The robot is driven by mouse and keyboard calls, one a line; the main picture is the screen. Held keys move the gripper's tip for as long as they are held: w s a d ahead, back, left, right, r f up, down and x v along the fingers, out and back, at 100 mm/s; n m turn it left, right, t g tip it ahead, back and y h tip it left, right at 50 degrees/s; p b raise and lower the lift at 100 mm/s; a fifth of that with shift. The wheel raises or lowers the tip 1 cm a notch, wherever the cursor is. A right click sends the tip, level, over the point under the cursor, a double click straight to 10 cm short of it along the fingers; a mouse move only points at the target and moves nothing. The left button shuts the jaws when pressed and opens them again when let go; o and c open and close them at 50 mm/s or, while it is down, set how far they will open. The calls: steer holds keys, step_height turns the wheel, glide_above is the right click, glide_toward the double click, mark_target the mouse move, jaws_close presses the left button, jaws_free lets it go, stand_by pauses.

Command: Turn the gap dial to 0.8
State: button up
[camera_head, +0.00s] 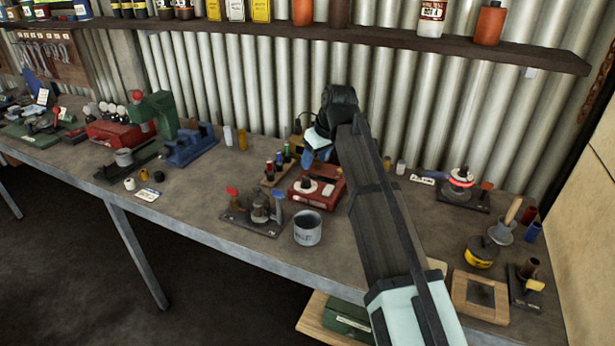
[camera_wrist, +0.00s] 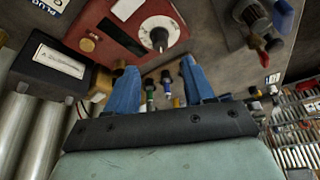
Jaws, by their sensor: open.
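A red box (camera_head: 330,200) stands on the bench in the middle of the head view, with a round white dial (camera_head: 308,187) and a dark knob on its top. In the wrist view the red box (camera_wrist: 100,18) fills the upper part, and its white dial (camera_wrist: 150,28) and pale-tipped dark knob (camera_wrist: 158,40) lie just beyond the fingertips. My gripper (camera_wrist: 159,67) is open, its two blue fingers apart with nothing between them. In the head view my gripper (camera_head: 319,155) is above and behind the red box, partly hidden by my wrist. The dial's markings are too small to read.
A rack of coloured-top parts (camera_head: 275,170) is close left of the red box. A grey can (camera_head: 308,230) stands in front, beside a plate with valves (camera_head: 257,213). In the wrist view a black labelled box (camera_wrist: 48,68) is at left. The corrugated wall is close behind.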

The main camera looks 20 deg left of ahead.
mark_target(306, 179)
steer(key=x, duration=0.9)
steer(key=shift+c, duration=0.5)
jaws_close()
